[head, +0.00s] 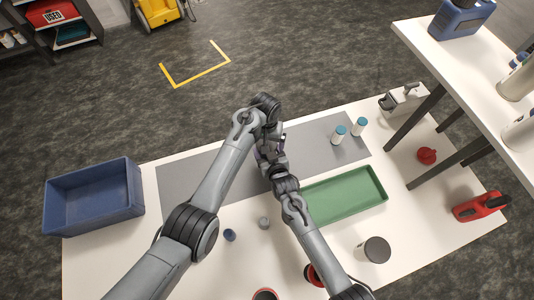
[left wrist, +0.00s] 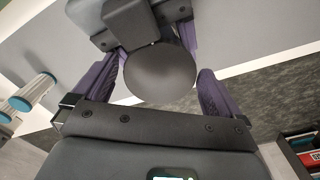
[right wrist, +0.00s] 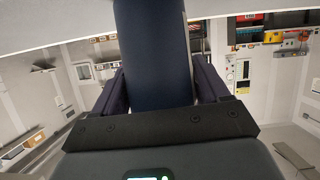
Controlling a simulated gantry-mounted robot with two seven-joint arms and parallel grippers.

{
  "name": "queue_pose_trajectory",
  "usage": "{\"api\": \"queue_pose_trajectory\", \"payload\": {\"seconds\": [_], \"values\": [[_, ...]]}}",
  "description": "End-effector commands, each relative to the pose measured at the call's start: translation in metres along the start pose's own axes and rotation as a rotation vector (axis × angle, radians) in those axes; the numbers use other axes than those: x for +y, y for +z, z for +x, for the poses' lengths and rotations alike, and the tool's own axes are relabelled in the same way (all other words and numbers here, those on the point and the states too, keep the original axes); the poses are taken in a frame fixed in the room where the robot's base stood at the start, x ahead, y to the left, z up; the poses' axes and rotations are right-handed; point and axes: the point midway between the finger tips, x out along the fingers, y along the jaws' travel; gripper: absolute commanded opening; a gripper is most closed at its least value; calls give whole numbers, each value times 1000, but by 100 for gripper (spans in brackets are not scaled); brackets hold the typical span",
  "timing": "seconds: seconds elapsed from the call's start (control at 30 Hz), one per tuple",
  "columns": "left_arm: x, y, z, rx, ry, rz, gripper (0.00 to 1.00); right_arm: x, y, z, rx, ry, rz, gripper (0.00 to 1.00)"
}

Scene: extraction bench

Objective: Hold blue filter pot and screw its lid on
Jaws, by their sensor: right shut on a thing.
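My right gripper (right wrist: 160,88) is shut on a dark blue cylinder (right wrist: 155,50), which looks like the blue filter pot. It extends away from between the fingers. In the left wrist view, a round dark grey disc (left wrist: 160,74), apparently the pot's lid or top end, faces my left gripper (left wrist: 160,85). The left gripper's purple fingers stand on either side of the disc, with narrow gaps visible. How the lid is seated cannot be seen. In the head view both grippers meet over the grey mat (head: 200,180), and my arms mostly hide the pot.
A blue crate (head: 93,230) stands at the left and a green tray (head: 345,205) right of the arms. Small blue (head: 229,235) and grey (head: 263,222) pieces lie in front. A dark-lidded jar (head: 377,250) stands front right.

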Motion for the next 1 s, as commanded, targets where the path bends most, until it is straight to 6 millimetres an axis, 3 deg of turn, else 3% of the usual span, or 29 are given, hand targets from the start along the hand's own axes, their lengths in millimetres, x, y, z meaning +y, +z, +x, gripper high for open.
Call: {"api": "queue_pose_trajectory", "payload": {"seconds": [0.27,0.7,1.0], "values": [[0,0,-2,1,0,-2,100,0,1,0,-2,0,0,0],[0,0,-43,1,0,-3,100,0,1,0,-2,0,0,0],[0,0,-45,0,0,-2,100,0,1,0,-2,1,0,0]]}}
